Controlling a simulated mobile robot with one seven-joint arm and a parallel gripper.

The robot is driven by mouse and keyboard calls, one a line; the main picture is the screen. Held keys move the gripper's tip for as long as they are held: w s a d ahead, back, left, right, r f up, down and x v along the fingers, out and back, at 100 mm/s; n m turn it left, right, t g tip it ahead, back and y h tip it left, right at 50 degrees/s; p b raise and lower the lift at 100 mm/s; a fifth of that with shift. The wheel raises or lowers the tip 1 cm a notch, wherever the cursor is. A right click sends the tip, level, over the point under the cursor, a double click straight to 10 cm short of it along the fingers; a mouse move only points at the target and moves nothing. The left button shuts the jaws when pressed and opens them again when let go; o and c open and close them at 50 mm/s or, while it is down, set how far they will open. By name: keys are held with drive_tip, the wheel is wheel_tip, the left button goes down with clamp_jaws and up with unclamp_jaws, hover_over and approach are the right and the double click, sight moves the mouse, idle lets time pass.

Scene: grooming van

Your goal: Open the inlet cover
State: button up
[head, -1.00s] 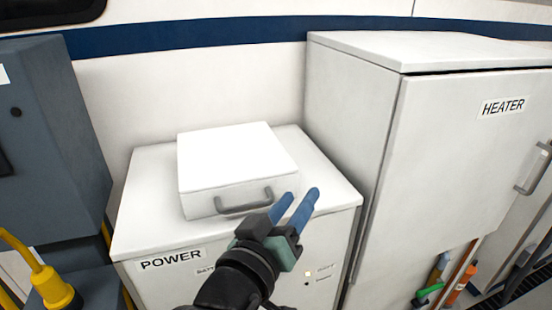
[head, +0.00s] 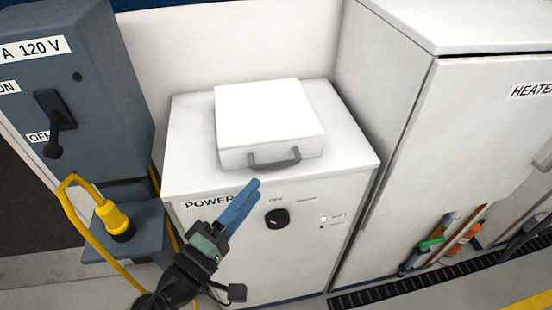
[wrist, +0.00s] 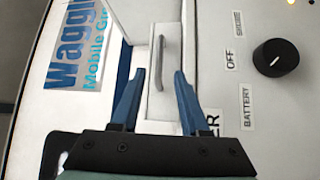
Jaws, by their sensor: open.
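A white box-shaped cover (head: 268,112), which I take as the inlet cover, lies flat and shut on top of the white POWER cabinet (head: 190,186). A grey bar handle (head: 274,160) is on its front face. My gripper (head: 250,188) is open and empty, in front of the cabinet, just below and left of the handle in the head view. In the wrist view my gripper (wrist: 160,76) has its two blue fingers spread, and the handle (wrist: 160,60) shows between and beyond their tips. I see no contact with it.
A dark knob (head: 277,219) is on the cabinet front. A grey switch box (head: 95,75) with a yellow plug (head: 115,218) and cable stands on the left. The HEATER cabinet (head: 450,150) stands close on the right. A floor grate (head: 380,294) runs along the front.

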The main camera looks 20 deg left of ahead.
sight(276, 163)
drive_tip(key=p+x, duration=0.1)
drive_tip(key=x, duration=0.7)
drive_tip(key=shift+w, duration=0.3)
clamp_jaws()
idle(1.0)
